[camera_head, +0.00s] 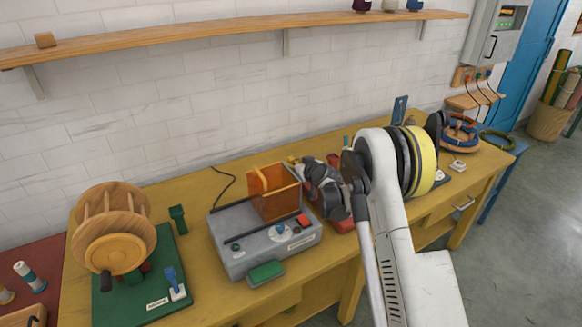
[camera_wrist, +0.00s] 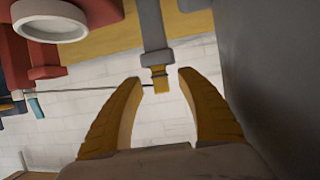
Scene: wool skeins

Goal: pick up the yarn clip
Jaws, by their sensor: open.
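My gripper (camera_wrist: 158,85) is open, with its two yellow fingers spread in the wrist view. A slim grey piece (camera_wrist: 152,35) with a yellow tip stands between and just beyond the fingertips; it may be the yarn clip, but I cannot be sure. No finger visibly touches it. In the head view my gripper (camera_head: 294,162) is small and partly hidden by my wrist, just right of the orange panel. I cannot pick out the clip there.
A grey machine (camera_head: 238,258) with an orange panel (camera_head: 274,194) stands close to my gripper. A red device (camera_head: 341,222) is partly behind my arm, and a red body with a white ring (camera_wrist: 52,20) shows in the wrist view. A wooden winder (camera_head: 112,225) is at left.

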